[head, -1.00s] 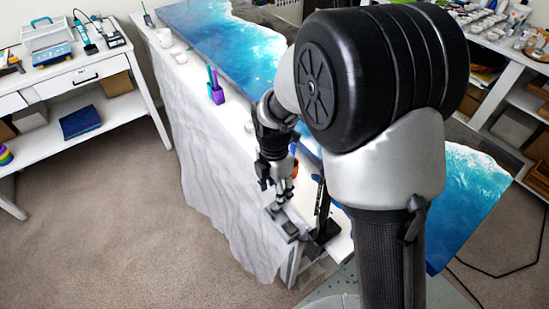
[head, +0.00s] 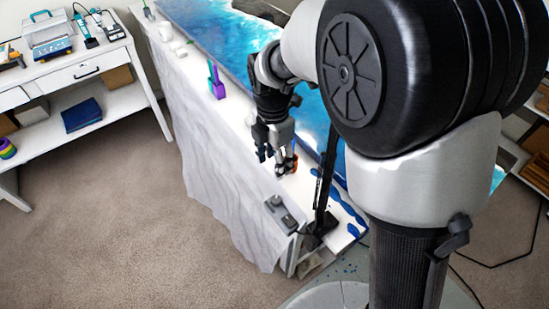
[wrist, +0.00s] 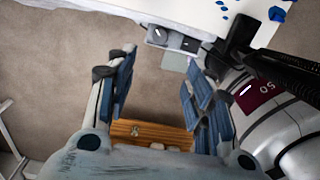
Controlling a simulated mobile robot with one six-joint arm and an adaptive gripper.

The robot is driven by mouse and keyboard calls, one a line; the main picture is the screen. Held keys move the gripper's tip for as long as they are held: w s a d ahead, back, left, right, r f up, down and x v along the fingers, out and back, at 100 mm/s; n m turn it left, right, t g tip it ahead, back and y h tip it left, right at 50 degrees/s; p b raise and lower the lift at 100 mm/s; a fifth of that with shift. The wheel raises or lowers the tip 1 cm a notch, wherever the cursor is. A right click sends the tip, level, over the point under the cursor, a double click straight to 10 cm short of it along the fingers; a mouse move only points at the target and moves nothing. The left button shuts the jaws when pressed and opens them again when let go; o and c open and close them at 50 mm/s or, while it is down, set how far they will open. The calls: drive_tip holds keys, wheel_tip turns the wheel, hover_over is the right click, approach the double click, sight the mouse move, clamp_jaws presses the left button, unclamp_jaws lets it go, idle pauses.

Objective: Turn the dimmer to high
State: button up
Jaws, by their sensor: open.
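The dimmer (head: 285,216) is a small grey box with a dark top at the near corner of the white-covered table. In the wrist view the dimmer (wrist: 172,39) shows a dark knob with a white mark, beyond the fingertips. The mark's exact setting is too small to tell. My gripper (head: 276,166) is open and empty over the table edge, farther along the table than the dimmer and apart from it. In the wrist view my gripper's blue-padded fingers (wrist: 156,75) are spread, with only floor and a wooden thing between them.
A black stand (head: 324,190) rises right beside the dimmer. An orange cup (head: 293,165) is close behind my fingers. Carpet (head: 140,215) is clear at left.

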drive_tip(key=b, duration=0.6)
approach(276, 199)
drive_tip(key=shift+n, duration=0.3)
wheel_tip(276, 199, down, 9)
drive_tip(key=shift+s+d+r, duration=0.1)
drive_tip(key=shift+s+r, duration=0.05)
